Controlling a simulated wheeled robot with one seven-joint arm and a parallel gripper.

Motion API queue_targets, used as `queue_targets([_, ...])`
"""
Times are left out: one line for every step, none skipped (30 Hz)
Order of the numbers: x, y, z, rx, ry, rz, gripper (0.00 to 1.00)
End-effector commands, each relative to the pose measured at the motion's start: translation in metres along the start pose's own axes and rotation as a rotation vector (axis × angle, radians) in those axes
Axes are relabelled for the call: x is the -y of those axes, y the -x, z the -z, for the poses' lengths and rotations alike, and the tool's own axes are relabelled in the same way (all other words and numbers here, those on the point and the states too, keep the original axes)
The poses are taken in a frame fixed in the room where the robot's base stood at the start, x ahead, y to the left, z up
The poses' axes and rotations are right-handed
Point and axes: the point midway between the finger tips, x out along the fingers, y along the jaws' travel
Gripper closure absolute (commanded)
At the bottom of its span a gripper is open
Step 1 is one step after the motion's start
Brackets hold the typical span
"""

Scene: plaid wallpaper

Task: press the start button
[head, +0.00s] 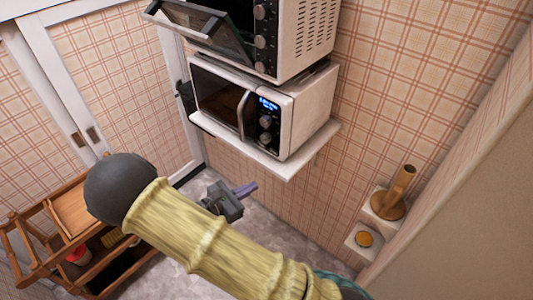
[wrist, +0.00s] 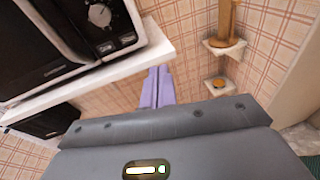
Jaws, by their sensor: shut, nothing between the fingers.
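The microwave (head: 214,97) is white with a dark door and stands on a white wall shelf. Its control panel (head: 266,122) has a lit blue display and knobs. In the wrist view the panel (wrist: 96,27) shows a dial and two small buttons (wrist: 116,44) below it. I cannot tell which one is the start button. My gripper (head: 247,188) is shut and empty, with purple fingers, below the shelf and apart from the microwave. In the wrist view its fingertips (wrist: 157,72) sit just under the shelf edge.
The white shelf (head: 250,154) juts out between my gripper and the microwave. A toaster oven (head: 290,35) with its door hanging open stands above. A wooden cart (head: 40,240) is at lower left. Small wall shelves (head: 362,240) hold wooden items at right.

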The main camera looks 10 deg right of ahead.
Motion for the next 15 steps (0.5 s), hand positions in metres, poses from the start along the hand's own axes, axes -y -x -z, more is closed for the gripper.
queue_targets([-0.012, 0.01, -0.001, 0.052, 0.035, -0.068, 1.0])
queue_targets([-0.018, 0.015, -0.001, 0.077, 0.048, -0.099, 1.0])
queue_targets([-0.024, 0.02, -0.001, 0.103, 0.063, -0.133, 1.0])
queue_targets([-0.027, 0.022, -0.001, 0.118, 0.07, -0.152, 1.0])
queue_targets([-0.029, 0.024, -0.001, 0.13, 0.076, -0.166, 1.0])
queue_targets([-0.031, 0.026, -0.001, 0.138, 0.08, -0.175, 1.0])
queue_targets([-0.032, 0.026, -0.001, 0.141, 0.081, -0.178, 1.0])
queue_targets([-0.032, 0.026, -0.001, 0.141, 0.082, -0.179, 1.0])
queue_targets([-0.032, 0.025, -0.001, 0.141, 0.081, -0.178, 1.0])
queue_targets([-0.032, 0.025, 0.0, 0.14, 0.081, -0.177, 1.0])
queue_targets([-0.031, 0.025, 0.0, 0.139, 0.081, -0.176, 1.0])
queue_targets([-0.031, 0.025, 0.0, 0.139, 0.081, -0.176, 1.0])
queue_targets([-0.031, 0.025, 0.0, 0.138, 0.081, -0.176, 1.0])
queue_targets([-0.031, 0.026, 0.0, 0.138, 0.081, -0.177, 1.0])
queue_targets([-0.031, 0.026, 0.0, 0.137, 0.08, -0.177, 1.0])
